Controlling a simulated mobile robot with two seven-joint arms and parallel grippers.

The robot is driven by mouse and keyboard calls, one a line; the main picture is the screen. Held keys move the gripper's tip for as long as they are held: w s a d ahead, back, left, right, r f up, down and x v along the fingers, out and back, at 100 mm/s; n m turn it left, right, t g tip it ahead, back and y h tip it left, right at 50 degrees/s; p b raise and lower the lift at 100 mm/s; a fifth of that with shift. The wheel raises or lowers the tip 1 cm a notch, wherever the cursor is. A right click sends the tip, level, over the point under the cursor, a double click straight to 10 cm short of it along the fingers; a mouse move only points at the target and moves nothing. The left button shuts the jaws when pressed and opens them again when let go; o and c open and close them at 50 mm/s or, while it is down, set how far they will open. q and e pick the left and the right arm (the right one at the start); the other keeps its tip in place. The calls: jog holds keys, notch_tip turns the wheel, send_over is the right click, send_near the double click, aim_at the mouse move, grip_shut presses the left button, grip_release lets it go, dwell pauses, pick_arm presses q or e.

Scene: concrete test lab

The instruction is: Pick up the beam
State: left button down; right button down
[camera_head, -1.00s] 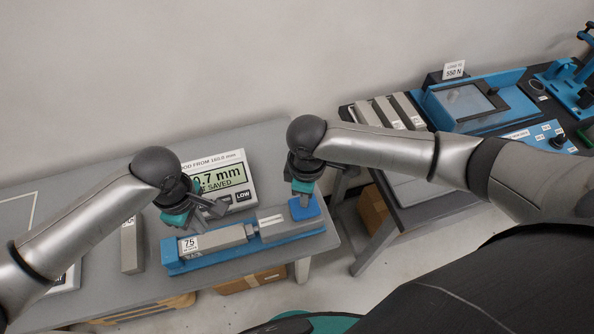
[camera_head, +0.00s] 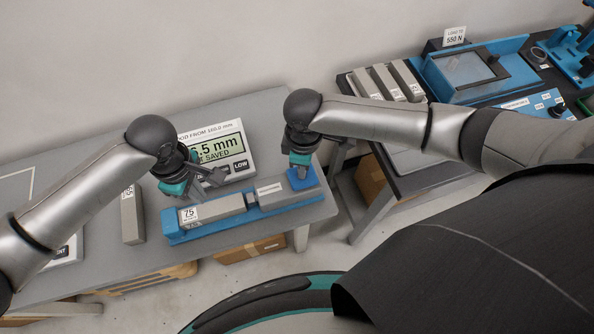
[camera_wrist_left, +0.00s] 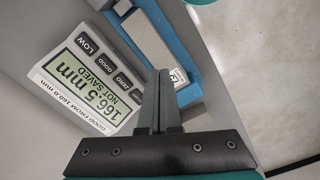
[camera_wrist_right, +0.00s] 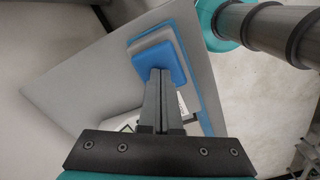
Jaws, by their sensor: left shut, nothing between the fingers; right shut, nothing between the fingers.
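The grey beam labelled 75 (camera_head: 215,208) lies along a blue measuring fixture (camera_head: 178,238) on the left table. Its label end shows in the left wrist view (camera_wrist_left: 152,48). My left gripper (camera_head: 215,181) is shut and empty above and behind the beam. My right gripper (camera_head: 300,166) is shut and empty at the blue block (camera_head: 303,180) on the fixture's right end. In the right wrist view its fingertips overlap the blue block (camera_wrist_right: 158,60); I cannot tell if they touch it. The display (camera_head: 218,146) behind the fixture reads 166.5 mm, NOT SAVED, in the left wrist view (camera_wrist_left: 92,88).
Another grey beam (camera_head: 132,218) lies on the left table (camera_head: 85,180). Several grey beams (camera_head: 385,84) lie on the right table beside a blue machine (camera_head: 470,75) with a 550 N sign (camera_head: 454,37). A gap separates the tables.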

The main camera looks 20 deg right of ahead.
aim_at(211, 209)
dwell(0.3)
pick_arm(q)
jog(key=c, duration=1.6)
grip_release()
jog(key=c, duration=1.1)
grip_release()
jog(key=shift+o, duration=1.3)
jog(key=shift+w+d+r, duration=0.1)
jog(key=shift+d, duration=0.1)
jog(key=o, duration=0.6)
jog(key=d+r+n, duration=0.1)
jog(key=w+d+r, duration=0.1)
jog(key=shift+w+d+r+n+t, duration=0.15)
jog(key=shift+d+r+n+t, duration=0.1)
jog(key=shift+d+n+t, duration=0.15)
jog(key=a+f+n, duration=0.1)
jog(key=f, duration=0.2)
jog(key=s+a+f+n, duration=0.1)
jog(key=f, duration=0.3)
jog(key=a+f+n, duration=0.1)
jog(key=f+n, duration=0.1)
jog(key=f, duration=0.2)
jog(key=shift+s+a+g, duration=0.1)
jog(key=shift+s+g, duration=0.1)
jog(key=shift+g, duration=0.2)
